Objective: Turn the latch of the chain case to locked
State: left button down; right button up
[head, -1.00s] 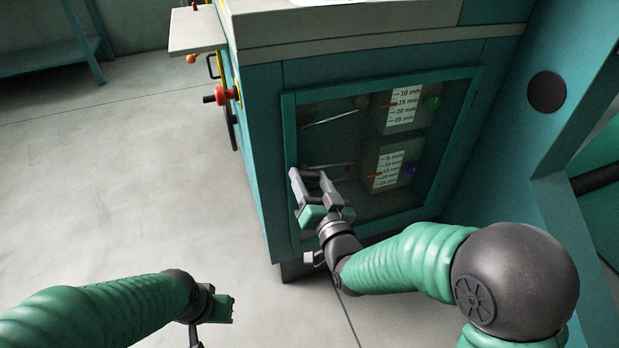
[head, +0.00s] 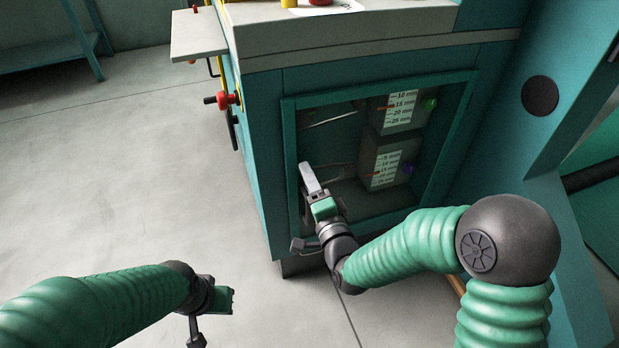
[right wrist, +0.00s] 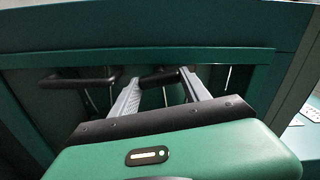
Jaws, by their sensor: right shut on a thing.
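The chain case (head: 289,150) is the teal cabinet front with a framed window. My right gripper (head: 309,178) is at the lower left of that frame, turned so that its fingers overlap in the head view. In the right wrist view, my right gripper (right wrist: 160,84) has its two grey fingers on either side of a short black bar, seemingly the latch (right wrist: 160,77), and is shut on it. The latch's own angle is hard to read, and my gripper mostly hides it in the head view. My left gripper (head: 222,301) hangs over the floor at lower left, its fingers unclear.
A black bar handle (right wrist: 78,79) lies left of the fingers in the right wrist view. Behind the window are scales in millimetres (head: 386,168). A red knob (head: 222,99) and a shelf (head: 198,36) stick out at the cabinet's left. The floor (head: 120,180) at left is clear.

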pick_arm(q)
jog(key=shift+r+p, duration=0.45)
jog(key=shift+r, duration=0.15)
pick_arm(e)
jog(key=shift+d+f+m, duration=0.15)
jog(key=shift+m, duration=1.05)
jog(key=shift+f, duration=0.1)
jog(key=o, duration=1.4)
